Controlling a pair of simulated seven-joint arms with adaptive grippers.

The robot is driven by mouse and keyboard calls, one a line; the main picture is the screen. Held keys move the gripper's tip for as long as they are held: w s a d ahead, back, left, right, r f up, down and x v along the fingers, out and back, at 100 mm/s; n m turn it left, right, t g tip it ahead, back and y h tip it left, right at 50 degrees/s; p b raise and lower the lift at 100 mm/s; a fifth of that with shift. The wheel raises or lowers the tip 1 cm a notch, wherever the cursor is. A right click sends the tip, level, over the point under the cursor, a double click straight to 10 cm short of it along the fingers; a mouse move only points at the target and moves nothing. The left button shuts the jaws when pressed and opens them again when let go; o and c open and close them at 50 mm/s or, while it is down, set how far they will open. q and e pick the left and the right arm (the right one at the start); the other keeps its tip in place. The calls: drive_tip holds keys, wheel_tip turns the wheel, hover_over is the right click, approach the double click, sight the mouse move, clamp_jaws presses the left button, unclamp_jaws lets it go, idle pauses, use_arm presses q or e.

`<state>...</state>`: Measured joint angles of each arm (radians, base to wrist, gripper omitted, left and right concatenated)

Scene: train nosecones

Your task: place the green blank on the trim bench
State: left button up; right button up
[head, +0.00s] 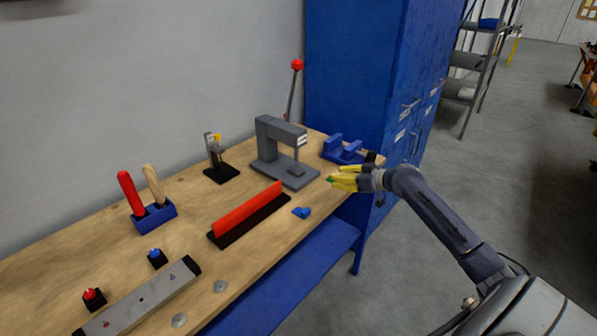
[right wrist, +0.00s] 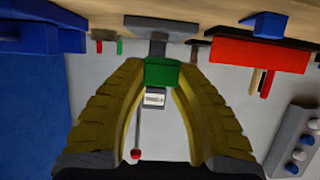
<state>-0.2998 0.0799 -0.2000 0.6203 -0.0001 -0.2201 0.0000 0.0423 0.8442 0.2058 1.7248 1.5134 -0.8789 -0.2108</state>
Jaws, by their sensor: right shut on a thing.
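My right gripper (head: 342,180) has yellow fingers and is shut on the green blank (right wrist: 162,73). In the right wrist view the blank is a small green block between the two fingertips. In the head view only a small bit of green shows at the fingertips. The gripper is at the front right edge of the wooden bench (head: 195,260), right of the grey press (head: 275,148). I cannot tell how high the blank is above the bench top. My left gripper is not in view.
A blue vise (head: 342,148) stands behind my right gripper. A small blue piece (head: 301,212) and a red-and-black bar (head: 249,210) lie to the left. A blue tool holder (head: 155,216) is further left. A tall blue cabinet (head: 345,70) stands beyond the bench end.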

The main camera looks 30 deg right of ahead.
hover_over(299, 172)
drive_tip(key=s, duration=0.1)
drive_tip(key=shift+d, duration=0.3)
drive_tip(key=shift+w+a, duration=0.25)
drive_tip(key=shift+w, duration=0.3)
wheel_tip(299, 172, down, 2)
drive_tip(key=shift+f, duration=0.1)
clamp_jaws()
drive_tip(key=shift+f, duration=0.5)
drive_tip(key=shift+f, duration=0.15)
drive_tip(key=o, duration=1.1)
unclamp_jaws()
drive_tip(key=shift+c, duration=0.2)
drive_tip(key=v, duration=1.7)
drive_tip(key=shift+s, duration=0.2)
